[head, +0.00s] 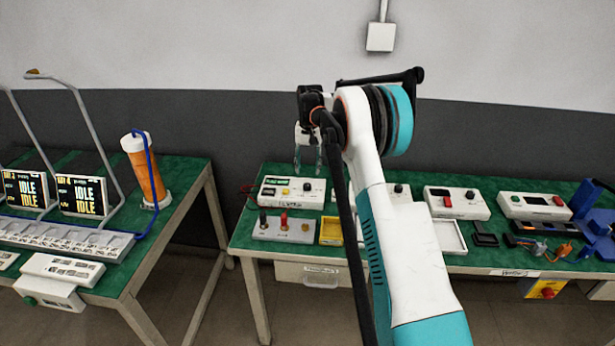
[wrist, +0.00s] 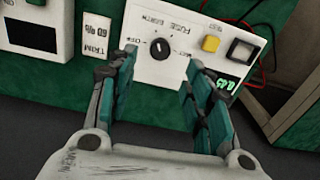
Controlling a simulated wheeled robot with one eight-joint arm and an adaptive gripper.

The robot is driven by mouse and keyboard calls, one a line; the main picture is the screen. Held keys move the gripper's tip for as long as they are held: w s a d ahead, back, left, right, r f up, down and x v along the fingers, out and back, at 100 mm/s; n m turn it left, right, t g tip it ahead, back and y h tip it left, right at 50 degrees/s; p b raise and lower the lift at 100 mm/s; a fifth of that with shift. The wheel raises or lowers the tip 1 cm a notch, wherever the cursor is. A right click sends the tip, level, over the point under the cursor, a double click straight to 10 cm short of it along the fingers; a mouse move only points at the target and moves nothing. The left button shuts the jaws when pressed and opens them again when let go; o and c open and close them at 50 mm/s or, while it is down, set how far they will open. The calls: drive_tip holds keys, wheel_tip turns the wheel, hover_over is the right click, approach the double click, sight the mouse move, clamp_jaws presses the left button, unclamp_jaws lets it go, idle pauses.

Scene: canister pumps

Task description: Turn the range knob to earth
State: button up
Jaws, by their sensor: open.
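The range knob (wrist: 159,48) is a round black dial with a white pointer mark, on a white tester box (wrist: 180,66). Printed range labels, including one that reads like "EARTH", surround it, upside down in the wrist view. Which label the pointer faces is too small to tell. In the head view the tester box (head: 279,195) stands on the green bench, with the knob (head: 308,187) at its right. My gripper (wrist: 162,60) is open, its teal fingers either side of the knob and apart from it. In the head view my gripper (head: 308,168) hangs over the box.
The box also carries a yellow button (wrist: 211,43), a black rocker switch (wrist: 241,52) and a lit green display (wrist: 225,83). A terminal block (head: 284,230) stands in front. Another white device (head: 457,203) is to the right. My arm hides the bench's middle.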

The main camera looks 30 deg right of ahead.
drive_tip(key=shift+r, duration=2)
drive_tip(key=s+a+r+n+t, duration=0.3)
drive_tip(key=s+a+r, duration=1.2)
drive_tip(key=s+r, duration=0.35)
drive_tip(key=s+a+f+n+t, duration=0.1)
drive_tip(key=s+a+f, duration=0.1)
drive_tip(key=s, duration=0.6)
drive_tip(key=s+a+f+n+t, duration=0.1)
drive_tip(key=s+a+f, duration=0.1)
drive_tip(key=s, duration=0.7)
drive_tip(key=s+a+f+n+t, duration=0.1)
drive_tip(key=s+a, duration=0.3)
drive_tip(key=s, duration=0.4)
drive_tip(key=shift+s+a+f+t, duration=0.2)
drive_tip(key=shift+f+t, duration=0.3)
drive_tip(key=shift+f, duration=0.4)
